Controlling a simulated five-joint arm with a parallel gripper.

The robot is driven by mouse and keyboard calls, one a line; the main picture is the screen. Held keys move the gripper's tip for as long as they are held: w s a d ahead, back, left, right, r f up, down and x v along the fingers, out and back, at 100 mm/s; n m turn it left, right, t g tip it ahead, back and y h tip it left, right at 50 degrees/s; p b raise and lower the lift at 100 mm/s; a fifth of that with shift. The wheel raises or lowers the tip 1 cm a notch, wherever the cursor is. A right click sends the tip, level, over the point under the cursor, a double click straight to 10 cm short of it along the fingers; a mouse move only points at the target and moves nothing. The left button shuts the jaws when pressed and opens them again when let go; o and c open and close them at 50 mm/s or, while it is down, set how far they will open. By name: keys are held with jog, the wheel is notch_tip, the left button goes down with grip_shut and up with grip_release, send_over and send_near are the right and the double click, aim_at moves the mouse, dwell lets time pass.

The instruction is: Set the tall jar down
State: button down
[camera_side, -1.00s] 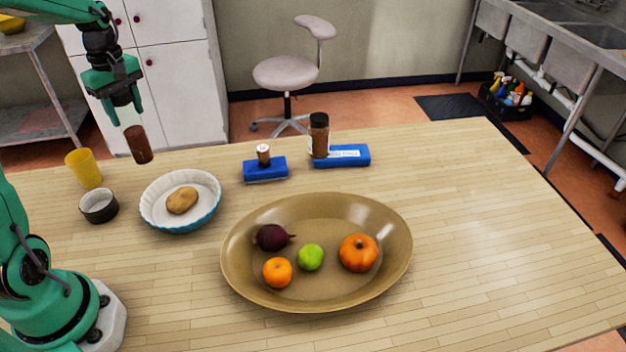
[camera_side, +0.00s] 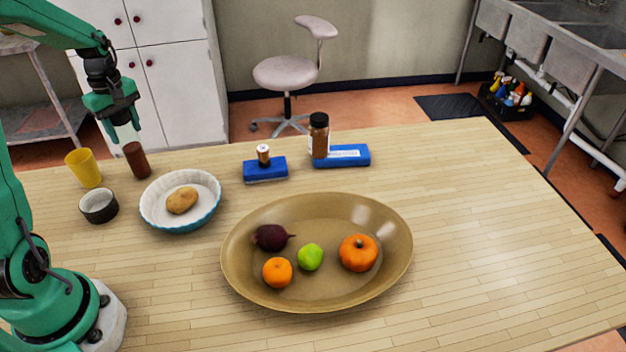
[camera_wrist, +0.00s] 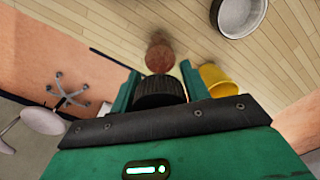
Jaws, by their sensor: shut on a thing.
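The tall jar shows as a brown, nearly upright cylinder (camera_side: 137,161) below my gripper, near the far left edge of the table. My gripper (camera_side: 124,124) points down over it. In the wrist view, a black ribbed lid (camera_wrist: 160,92) sits between my gripper's jaws (camera_wrist: 160,88), which are shut on it, with the brown body (camera_wrist: 160,54) beyond. The lid is hidden by the fingers in the side view. The jar's base is at or very near the tabletop; I cannot tell if it touches.
A yellow cup (camera_side: 83,168) stands close left of the jar, with a dark ramekin (camera_side: 99,207) in front. A white-and-blue dish (camera_side: 210,208) with a potato is close right. Another black-lidded jar (camera_side: 319,138) stands beside blue blocks (camera_side: 342,156). A large oval platter (camera_side: 387,270) holds produce.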

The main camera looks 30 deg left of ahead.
jog(key=shift+f, duration=0.2)
jog(key=c, duration=0.7)
grip_release()
notch_tip(320, 180, up, 12)
jog(key=shift+r, duration=0.15)
dwell(0.7)
